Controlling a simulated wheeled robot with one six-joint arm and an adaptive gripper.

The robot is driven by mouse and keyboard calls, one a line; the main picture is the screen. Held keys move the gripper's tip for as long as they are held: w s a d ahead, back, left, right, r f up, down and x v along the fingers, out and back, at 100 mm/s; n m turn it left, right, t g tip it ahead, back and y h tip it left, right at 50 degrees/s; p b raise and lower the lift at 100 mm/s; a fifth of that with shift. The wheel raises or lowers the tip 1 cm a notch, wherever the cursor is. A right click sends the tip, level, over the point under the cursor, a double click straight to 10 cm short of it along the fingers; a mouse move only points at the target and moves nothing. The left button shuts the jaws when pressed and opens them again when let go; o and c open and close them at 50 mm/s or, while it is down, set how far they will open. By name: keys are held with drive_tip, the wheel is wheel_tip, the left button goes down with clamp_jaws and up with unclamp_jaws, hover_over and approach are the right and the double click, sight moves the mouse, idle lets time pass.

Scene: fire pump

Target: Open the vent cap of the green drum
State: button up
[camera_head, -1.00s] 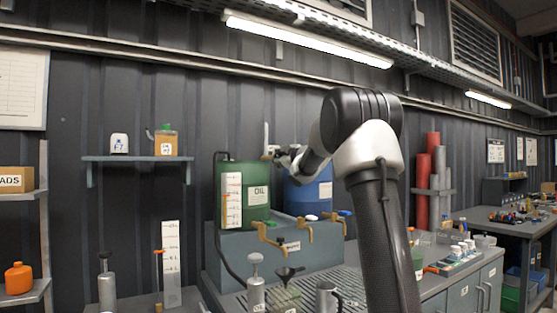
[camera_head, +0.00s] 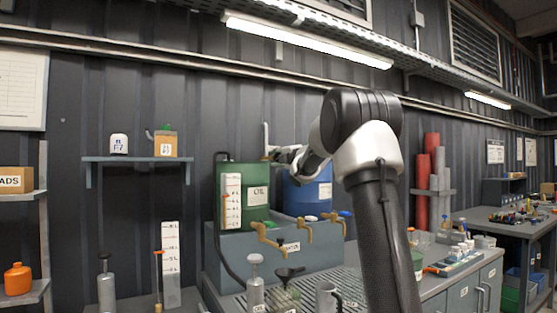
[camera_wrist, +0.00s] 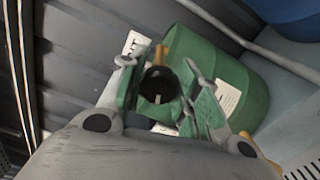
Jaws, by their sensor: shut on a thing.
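The green drum (camera_head: 228,178) with an OIL label lies on the grey stand at the middle of the head view; it also shows in the wrist view (camera_wrist: 250,85). A round black cap (camera_wrist: 157,84), which I take as the vent cap, sits between my fingers at the drum's top in the wrist view. My gripper (camera_head: 270,152) is at the upper right edge of the drum in the head view, and its fingers (camera_wrist: 165,95) are shut on the cap. The cap is too small to make out in the head view, and whether it has turned cannot be told.
A blue drum (camera_head: 305,190) lies right of the green one, behind my arm. Brass taps (camera_head: 270,240) stick out in front. A white gauge strip (camera_head: 232,200) stands before the green drum. A funnel (camera_head: 289,272) and a jug (camera_head: 326,296) stand below.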

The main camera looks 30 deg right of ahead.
drive_tip(key=shift+f+n, duration=0.1)
drive_tip(key=shift+n, duration=0.9)
drive_tip(key=o, duration=1)
drive_tip(key=shift+o, duration=0.2)
drive_tip(key=shift+s, duration=0.15)
drive_tip(key=s, duration=1.1)
drive_tip(key=shift+s+d, duration=0.2)
drive_tip(key=shift+s, duration=0.15)
